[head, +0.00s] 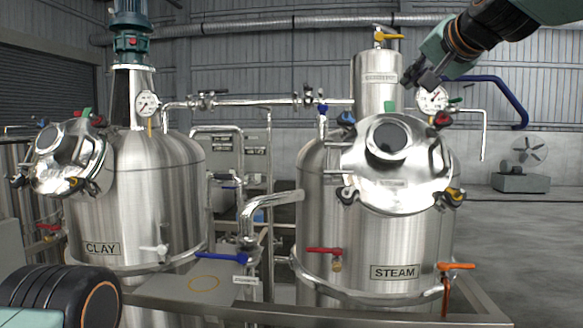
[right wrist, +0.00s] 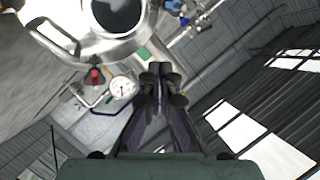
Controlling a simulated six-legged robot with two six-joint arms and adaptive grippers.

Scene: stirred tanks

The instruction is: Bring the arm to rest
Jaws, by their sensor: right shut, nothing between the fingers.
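My right arm comes in from the top right of the head view. Its gripper (head: 412,80) is shut and empty, in front of the upper part of the STEAM tank (head: 340,240), between the narrow steel cylinder and the pressure gauge (head: 432,98). In the right wrist view the fingers (right wrist: 160,72) are together with nothing between them, and the round lid (head: 410,180) of the tank shows at the top left. I cannot tell whether the gripper touches anything. At the lower left of the head view a dark rounded part of mine shows; my left gripper is not visible.
The CLAY tank (head: 150,195) stands on the left with its tilted lid (head: 68,160). Pipes and a blue-handled valve (head: 222,257) lie between the tanks. A red handle (head: 324,250) and an orange handle (head: 456,266) stick out in front of the STEAM tank. Open floor shows at the right.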

